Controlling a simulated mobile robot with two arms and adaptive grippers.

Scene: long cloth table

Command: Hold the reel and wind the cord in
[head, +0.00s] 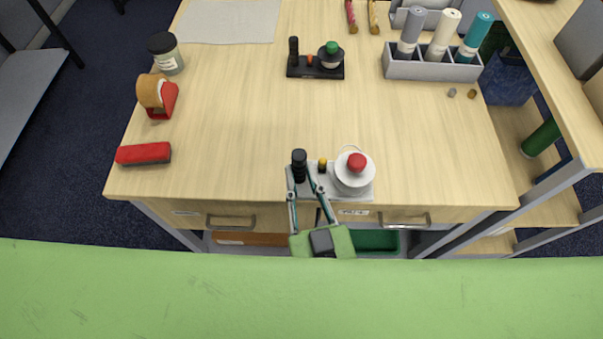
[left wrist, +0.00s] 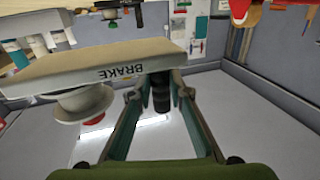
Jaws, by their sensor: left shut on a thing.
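The near reel unit stands at the table's front edge, with a white reel (head: 342,182) topped by a red knob (head: 357,162). Its grey base (head: 308,186) carries a small yellow knob (head: 322,165) and an upright black handle (head: 299,157). My left gripper (head: 303,184) reaches over the front edge with its fingers around the handle. In the left wrist view the fingers sit on either side of the black handle (left wrist: 161,95), shut on it. The base's edge reads BRAKE (left wrist: 122,74) there, beside the white reel (left wrist: 85,103). I cannot make out loose cord. My right gripper is out of view.
A second, dark reel unit (head: 316,72) with a green knob stands farther back. A red block (head: 143,153), a tape dispenser (head: 157,95) and a jar (head: 166,53) line the left. A grey rack (head: 400,70) holds rolls at back right. The middle is clear.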

